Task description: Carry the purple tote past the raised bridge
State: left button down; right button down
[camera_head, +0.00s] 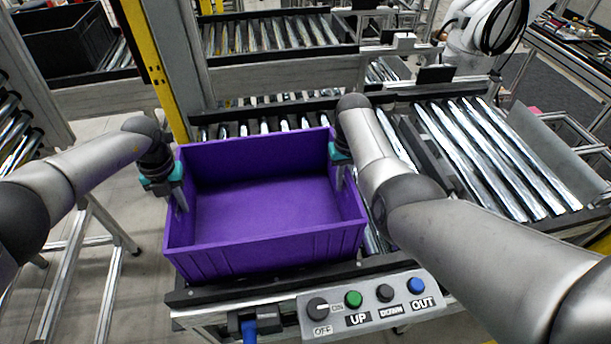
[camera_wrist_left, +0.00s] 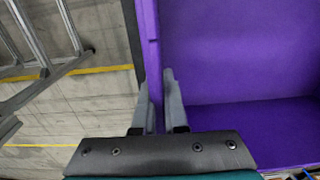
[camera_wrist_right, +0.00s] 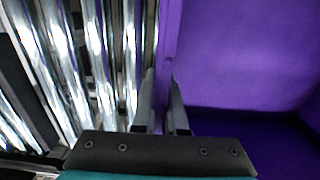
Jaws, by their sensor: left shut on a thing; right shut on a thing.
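The purple tote (camera_head: 265,246) is in the middle of the head view, open at the top and empty. It sits at or just above the near end of the conveyor; I cannot tell whether it touches the rollers. My left gripper (camera_head: 180,200) is shut on its left wall, and that wall runs between the fingers in the left wrist view (camera_wrist_left: 158,105). My right gripper (camera_head: 340,172) is shut on its right wall, also seen between the fingers in the right wrist view (camera_wrist_right: 163,105). The raised bridge is not clearly identifiable; a grey crossbeam (camera_head: 280,78) spans behind the tote.
A button panel (camera_head: 370,302) is in front of the tote. Shiny rollers (camera_head: 495,155) lie to the right. A yellow post (camera_head: 150,65) stands behind the tote's left side. A black tote (camera_head: 70,45) is at the back left. Bare floor shows on the left.

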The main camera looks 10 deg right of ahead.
pick_arm(q)
jog(key=shift+w+f, duration=0.1)
jog(key=shift+f, duration=0.1)
pick_arm(e)
jog(key=shift+f, duration=0.2)
pick_arm(q)
jog(key=c, duration=1)
grip_release()
pick_arm(e)
jog(key=c, duration=1)
grip_release()
pick_arm(q)
jog(key=shift+o, duration=0.2)
pick_arm(e)
jog(key=shift+o, duration=0.2)
pick_arm(q)
jog(key=shift+r, duration=0.1)
notch_tip(320, 180, up, 12)
jog(key=shift+f, duration=0.1)
pick_arm(e)
jog(key=shift+r, duration=0.1)
notch_tip(320, 180, up, 12)
jog(key=shift+f, duration=0.1)
jog(key=shift+s, duration=0.1)
